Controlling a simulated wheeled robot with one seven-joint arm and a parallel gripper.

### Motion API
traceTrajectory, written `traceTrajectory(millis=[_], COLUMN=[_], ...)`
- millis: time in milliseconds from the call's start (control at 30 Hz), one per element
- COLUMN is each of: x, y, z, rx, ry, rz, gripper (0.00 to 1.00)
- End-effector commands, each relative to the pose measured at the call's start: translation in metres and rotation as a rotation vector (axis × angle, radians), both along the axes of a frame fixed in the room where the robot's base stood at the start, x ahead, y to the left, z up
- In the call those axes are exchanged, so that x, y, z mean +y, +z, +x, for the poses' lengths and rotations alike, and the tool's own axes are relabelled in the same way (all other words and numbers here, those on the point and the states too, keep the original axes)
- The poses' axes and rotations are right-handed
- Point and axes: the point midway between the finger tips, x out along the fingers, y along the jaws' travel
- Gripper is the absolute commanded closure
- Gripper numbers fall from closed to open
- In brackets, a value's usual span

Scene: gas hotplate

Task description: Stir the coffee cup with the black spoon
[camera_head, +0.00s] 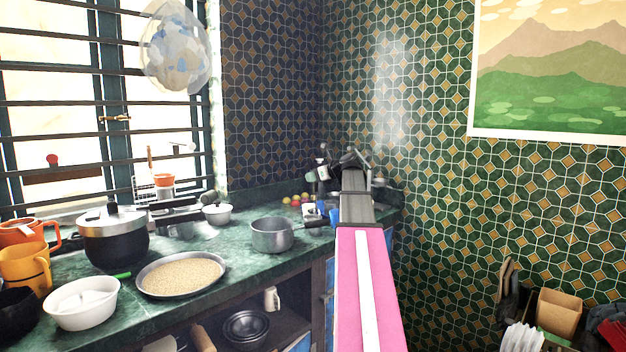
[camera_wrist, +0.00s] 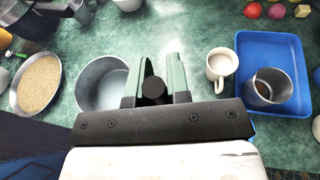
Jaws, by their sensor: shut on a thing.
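My gripper (camera_wrist: 155,76) is shut on a black, round-ended thing, which looks like the end of the black spoon's handle (camera_wrist: 153,90), seen end-on. The spoon's bowl is hidden. In the wrist view a white mug (camera_wrist: 216,80) with pale contents stands on the counter to the right of my gripper. Further right, a steel cup (camera_wrist: 262,98) with dark brown contents stands on a blue tray (camera_wrist: 290,48). I cannot tell for sure which is the coffee cup. In the head view my gripper (camera_head: 350,160) is small and dark, over the counter's far right end.
A steel saucepan (camera_head: 272,236) stands just left of my gripper; it also shows in the wrist view (camera_wrist: 103,88). A plate of grain (camera_head: 180,274), a black pot (camera_head: 115,238) and a white bowl (camera_head: 82,304) are further left. Tiled wall (camera_head: 440,200) bounds the right.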

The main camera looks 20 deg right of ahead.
Motion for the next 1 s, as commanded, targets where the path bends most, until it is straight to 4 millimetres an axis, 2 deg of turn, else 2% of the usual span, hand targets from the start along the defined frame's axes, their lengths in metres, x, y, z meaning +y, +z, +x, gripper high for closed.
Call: traceTrajectory(millis=[533, 1000], x=[0.0, 0.0], y=[0.045, 0.047], z=[0.001, 0.0], rx=[-0.002, -0.001], ry=[0.001, 0.0], rz=[-0.001, 0.0], gripper=[1.0, 1.0])
